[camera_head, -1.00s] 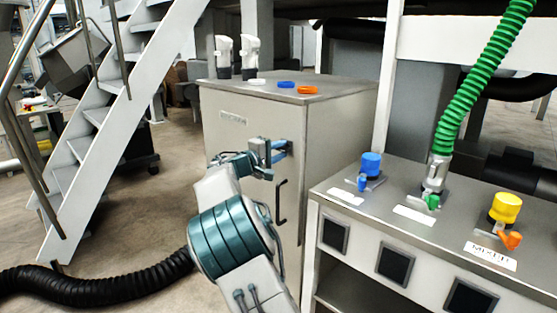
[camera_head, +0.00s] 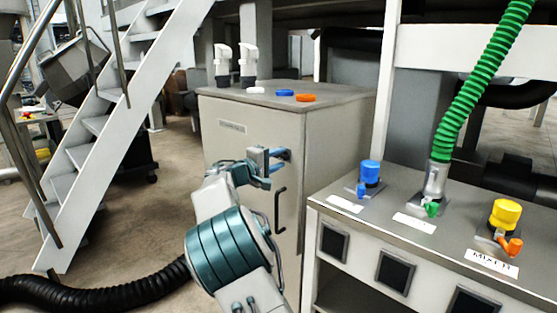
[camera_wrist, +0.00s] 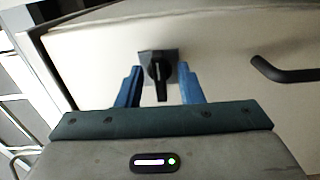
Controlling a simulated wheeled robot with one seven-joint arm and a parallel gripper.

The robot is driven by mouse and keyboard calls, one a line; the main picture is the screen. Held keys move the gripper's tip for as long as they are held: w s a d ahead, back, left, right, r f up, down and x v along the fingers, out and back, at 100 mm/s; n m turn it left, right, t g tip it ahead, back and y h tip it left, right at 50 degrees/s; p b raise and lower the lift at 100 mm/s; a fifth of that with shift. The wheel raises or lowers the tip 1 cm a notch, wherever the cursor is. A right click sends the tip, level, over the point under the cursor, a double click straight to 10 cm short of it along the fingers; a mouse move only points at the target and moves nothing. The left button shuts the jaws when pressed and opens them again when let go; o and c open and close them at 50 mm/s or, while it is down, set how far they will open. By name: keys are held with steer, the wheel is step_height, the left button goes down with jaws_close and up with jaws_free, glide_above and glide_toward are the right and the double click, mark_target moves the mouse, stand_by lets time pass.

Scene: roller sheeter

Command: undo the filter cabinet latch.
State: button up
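The filter cabinet (camera_head: 250,150) is a beige box with a grey top, standing in the middle of the head view. Its latch (camera_wrist: 157,70) is a small black turn knob on a dark square plate, its grip pointing down in the wrist view. My gripper (camera_wrist: 160,88) faces the cabinet front, with one blue finger on each side of the knob. The fingers are apart, with visible gaps to the knob. In the head view my gripper (camera_head: 282,163) is at the upper right of the cabinet front and hides the latch.
A black bar handle (camera_head: 280,210) sticks out below my gripper; it also shows at right in the wrist view (camera_wrist: 284,71). A bench (camera_head: 390,240) with coloured valves stands close at right, stairs (camera_head: 100,150) at left.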

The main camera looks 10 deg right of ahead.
steer(key=p+v, duration=0.1)
steer(key=v, duration=1.2)
steer(key=shift+s+p, duration=0.2)
steer(key=shift+p, duration=0.1)
steer(key=s+d+r+m+g+y+p, duration=0.2)
steer(key=s+d+g+y+p, duration=0.15)
steer(key=s+d+p, duration=0.35)
steer(key=s+d+r+m+g+y+p, duration=0.25)
steer(key=s+d+g+p, duration=0.2)
steer(key=s+d, duration=0.35)
steer(key=s+a+r+m+y+p, duration=0.1)
steer(key=s+r+y+p, duration=0.1)
steer(key=s, duration=0.6)
steer(key=s+a+r+y+p, duration=0.2)
steer(key=s+r+y+p, duration=0.1)
steer(key=s+p, duration=0.4)
steer(key=s+a+r+m+y+p, duration=0.1)
steer(key=s+r+y+p, duration=0.1)
steer(key=s, duration=0.7)
steer(key=y+p, duration=0.1)
steer(key=p, duration=0.1)
steer(key=shift+a+r+m+y+p, duration=0.3)
steer(key=shift+m+p, duration=0.05)
steer(key=shift+p, duration=0.05)
steer(key=shift+s, duration=0.15)
steer(key=shift+c, duration=0.5)
